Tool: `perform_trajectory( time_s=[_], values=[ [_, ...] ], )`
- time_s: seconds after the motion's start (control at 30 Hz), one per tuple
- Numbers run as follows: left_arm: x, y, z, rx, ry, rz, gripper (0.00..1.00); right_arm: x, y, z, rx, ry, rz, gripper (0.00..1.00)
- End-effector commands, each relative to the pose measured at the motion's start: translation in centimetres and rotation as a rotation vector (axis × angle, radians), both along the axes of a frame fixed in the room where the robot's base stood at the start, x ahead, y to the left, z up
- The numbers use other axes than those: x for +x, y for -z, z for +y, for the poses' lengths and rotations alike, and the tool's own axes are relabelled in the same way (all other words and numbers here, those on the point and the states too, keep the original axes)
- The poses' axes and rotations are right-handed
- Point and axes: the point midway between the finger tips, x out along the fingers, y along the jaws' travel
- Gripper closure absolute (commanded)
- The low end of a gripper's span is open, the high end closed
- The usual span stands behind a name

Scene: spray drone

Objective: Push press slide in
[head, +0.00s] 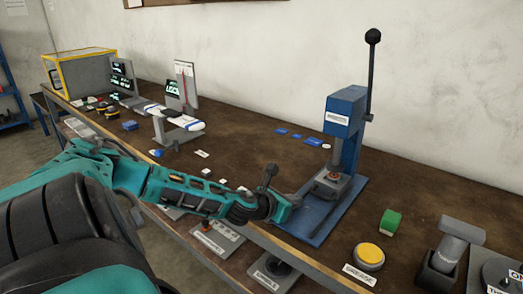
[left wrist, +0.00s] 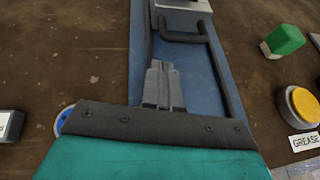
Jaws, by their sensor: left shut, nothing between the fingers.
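The blue arbor press (head: 345,118) stands on the bench with its black ball-ended lever up. Its grey slide (head: 330,187) sits low under the press head, with a small copper-coloured part (head: 333,174) on it. In the left wrist view the slide (left wrist: 183,4) shows at the top edge, with its dark loop handle (left wrist: 186,38) toward me, between dark rails on the blue base plate (left wrist: 205,88). My left gripper (head: 292,203) is over the front of the base plate. Its fingers (left wrist: 162,68) are shut and empty, a little short of the handle. My right gripper is not in view.
Right of the press are a green block (head: 390,222), a yellow button (head: 369,255) with a GREASE label (head: 359,275), and a grey cylinder fixture (head: 448,252). Small blue pieces (head: 295,136) lie behind. A yellow-framed box (head: 82,72) stands far left.

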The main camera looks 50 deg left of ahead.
Motion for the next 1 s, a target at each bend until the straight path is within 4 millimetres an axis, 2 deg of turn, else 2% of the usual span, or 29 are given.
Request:
perform_trajectory(
  time_s=[0.03,0.3,0.6,0.77,1.0],
  values=[
    [0.0,0.1,0.1,0.0,0.001,0.001,1.0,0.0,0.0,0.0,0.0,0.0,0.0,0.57],
    [-4.6,-1.9,-0.2,0.005,0.006,0.008,1.0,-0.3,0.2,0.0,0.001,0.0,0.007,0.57],
    [-8.2,-3.8,-0.5,0.003,0.005,0.006,1.0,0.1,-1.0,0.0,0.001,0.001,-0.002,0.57],
    [-9.0,-4.1,-0.6,-0.001,0.003,0.004,1.0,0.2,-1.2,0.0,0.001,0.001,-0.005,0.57],
    [-9.1,-4.1,-0.6,-0.003,0.002,0.003,1.0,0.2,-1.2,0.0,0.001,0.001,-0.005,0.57]
  ],
)
